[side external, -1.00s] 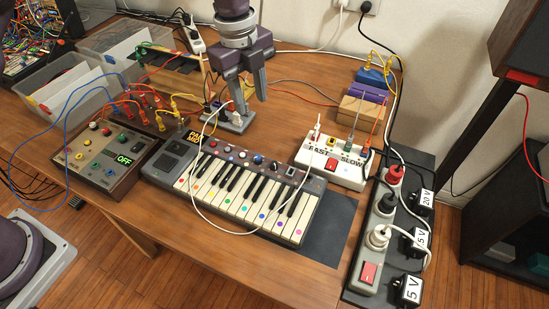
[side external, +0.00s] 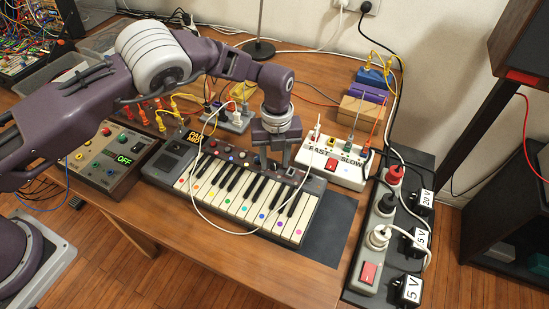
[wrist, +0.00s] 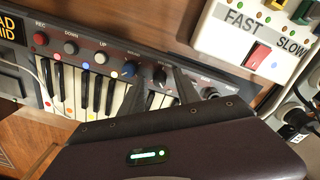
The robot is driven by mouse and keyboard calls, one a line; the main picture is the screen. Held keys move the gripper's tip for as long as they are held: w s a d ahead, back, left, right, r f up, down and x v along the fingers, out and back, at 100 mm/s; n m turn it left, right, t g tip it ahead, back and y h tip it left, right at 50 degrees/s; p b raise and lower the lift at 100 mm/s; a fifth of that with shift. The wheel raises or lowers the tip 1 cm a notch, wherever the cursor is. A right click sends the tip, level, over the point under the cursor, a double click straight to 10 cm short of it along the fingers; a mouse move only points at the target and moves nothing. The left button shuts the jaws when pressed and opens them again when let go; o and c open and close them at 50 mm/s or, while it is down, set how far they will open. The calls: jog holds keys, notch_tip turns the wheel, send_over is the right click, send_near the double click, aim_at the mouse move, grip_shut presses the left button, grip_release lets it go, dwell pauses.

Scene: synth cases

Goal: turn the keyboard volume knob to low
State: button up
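The small keyboard (side external: 245,192) lies on the wooden table with a row of controls along its back edge. In the wrist view the row runs from a red knob past grey and white ones to a blue knob (wrist: 129,68) and a black knob (wrist: 159,73). The labels over the last two are too small to read surely; the black one appears to be the volume knob. My gripper (side external: 276,160) points down at this end of the row. In the wrist view its two fingers (wrist: 158,90) are apart, with the black knob showing between them. I cannot tell whether they touch it.
A white FAST/SLOW box (side external: 334,163) with a red switch stands close to the right of my gripper. A white cable (side external: 202,205) loops across the keyboard. A control box (side external: 105,160) reading OFF is at left, and a power strip (side external: 369,255) at right.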

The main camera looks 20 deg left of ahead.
grip_shut()
